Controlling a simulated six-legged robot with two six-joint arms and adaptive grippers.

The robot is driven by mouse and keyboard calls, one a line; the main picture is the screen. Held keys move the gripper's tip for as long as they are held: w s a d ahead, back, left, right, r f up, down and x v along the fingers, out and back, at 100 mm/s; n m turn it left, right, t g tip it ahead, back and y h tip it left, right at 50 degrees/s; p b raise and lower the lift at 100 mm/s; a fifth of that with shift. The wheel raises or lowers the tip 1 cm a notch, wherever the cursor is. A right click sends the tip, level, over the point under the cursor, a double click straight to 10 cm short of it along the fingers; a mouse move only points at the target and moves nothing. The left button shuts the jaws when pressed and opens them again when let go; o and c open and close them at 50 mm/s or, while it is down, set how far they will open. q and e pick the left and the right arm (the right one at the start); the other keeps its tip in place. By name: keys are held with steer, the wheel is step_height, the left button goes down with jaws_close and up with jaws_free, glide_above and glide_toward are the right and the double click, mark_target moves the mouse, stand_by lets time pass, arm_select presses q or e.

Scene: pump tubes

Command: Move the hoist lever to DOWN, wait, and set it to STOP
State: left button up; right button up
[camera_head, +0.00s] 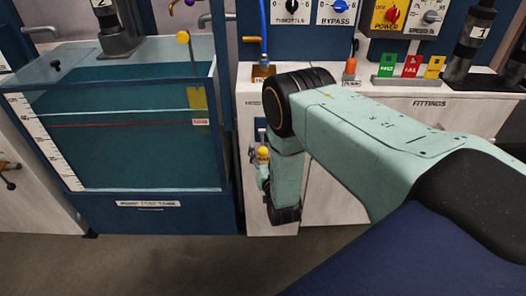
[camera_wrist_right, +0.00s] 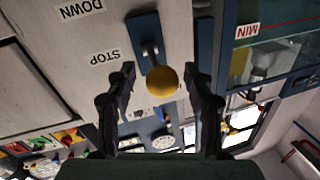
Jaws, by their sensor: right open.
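The hoist lever has a yellow ball knob (camera_wrist_right: 163,84) on a short metal stem, mounted on a blue plate (camera_wrist_right: 146,28). In the right wrist view the DOWN label (camera_wrist_right: 82,9) and the STOP label (camera_wrist_right: 104,57) sit beside the plate. The knob is nearer to STOP than to DOWN. My right gripper (camera_wrist_right: 160,75) is open, with one finger on each side of the knob and visible gaps between. In the head view the knob (camera_head: 264,153) shows low on the white cabinet front, beside my right wrist, which partly hides the plate. My left gripper is out of view.
A water tank (camera_head: 140,150) with a red line stands left of the lever. Above, the white counter (camera_head: 455,103) carries green, red and yellow tags (camera_head: 412,66) and a black column (camera_head: 470,50). Dials (camera_head: 335,10) line the back panel. Grey floor (camera_head: 130,262) is clear in front.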

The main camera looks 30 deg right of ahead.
steer(key=shift+w+f, duration=0.1)
steer(key=shift+c, duration=1.1)
steer(key=shift+a, duration=0.15)
steer(key=c, duration=0.3)
jaws_close()
